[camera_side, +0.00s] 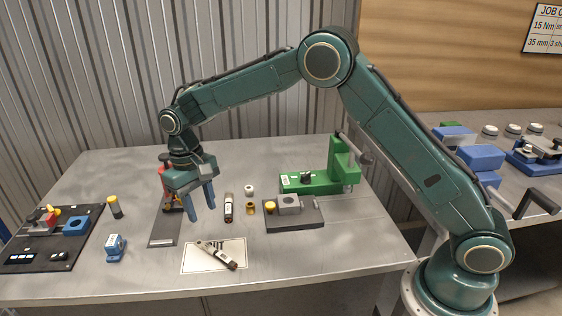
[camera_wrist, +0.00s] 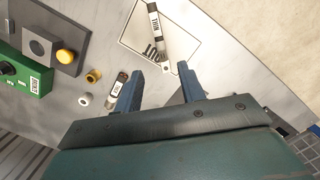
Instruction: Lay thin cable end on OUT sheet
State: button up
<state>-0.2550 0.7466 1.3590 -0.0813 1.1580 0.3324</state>
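The white OUT sheet (camera_side: 197,265) lies near the table's front edge; it also shows at the top of the wrist view (camera_wrist: 181,43). A dark cable end with a pale label (camera_side: 218,256) lies diagonally on the sheet, across its lettering; it also shows in the wrist view (camera_wrist: 155,22). A second dark cable end with a label (camera_side: 228,208) lies on the table behind the sheet; it also shows in the wrist view (camera_wrist: 118,87). I cannot tell from size which is thinner. My gripper (camera_side: 202,211) is open and empty, above the table behind the sheet.
A grey block with a yellow knob (camera_side: 293,213) and a green fixture (camera_side: 318,180) stand to the right. A white ring (camera_side: 249,190) and a brass ring (camera_side: 250,209) lie between. A blue device (camera_side: 116,248), a yellow-capped cylinder (camera_side: 114,207) and a dark board (camera_side: 52,242) are left.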

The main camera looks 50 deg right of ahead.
jog(key=s+d+r+t, duration=0.2)
jog(key=s+d+r, duration=0.2)
jog(key=s+r, duration=0.4)
jog(key=s+d+r+t, duration=0.1)
jog(key=s+d+r, duration=0.45)
jog(key=r, duration=0.35)
jog(key=s+d+t, duration=0.2)
jog(key=s, duration=0.8)
jog(key=s+d+t, duration=0.2)
jog(key=s+d, duration=0.1)
jog(key=s, duration=0.6)
jog(key=shift+s, duration=0.35)
jog(key=shift+f, duration=0.1)
